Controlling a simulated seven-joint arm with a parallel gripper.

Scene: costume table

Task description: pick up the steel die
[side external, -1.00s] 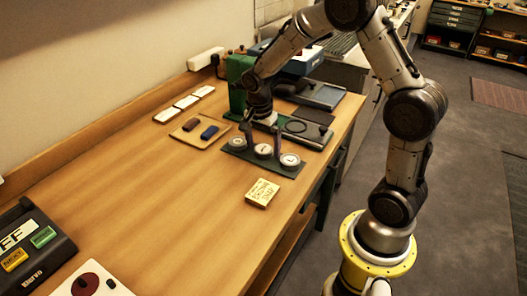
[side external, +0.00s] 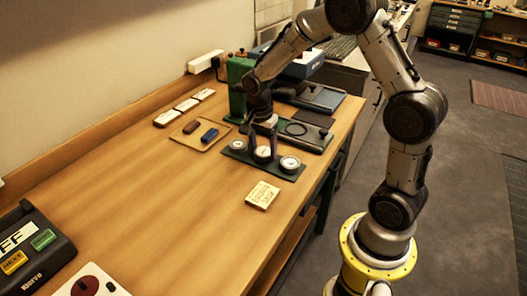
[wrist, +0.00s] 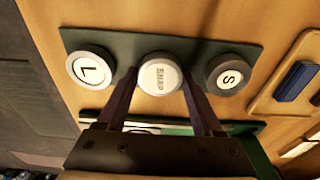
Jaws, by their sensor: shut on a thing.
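Three round, pale-topped dies stand in a row on a dark green mat (side external: 236,158). In the wrist view the middle die (wrist: 160,74) has a light top marked "SNAP". It also shows in the side view (side external: 263,153). The grey-rimmed dies beside it are marked "L" (wrist: 91,69) and "S" (wrist: 229,76). My gripper (wrist: 160,80) has one finger on each side of the middle die and is shut on it. It also shows in the side view (side external: 262,144). The die appears to be still at mat level.
A yellow labelled box (side external: 262,195) lies in front of the mat. A tan tray (side external: 200,135) with a red and a blue block lies to the left. A green press (side external: 240,78) stands behind. The wooden table's left middle is clear.

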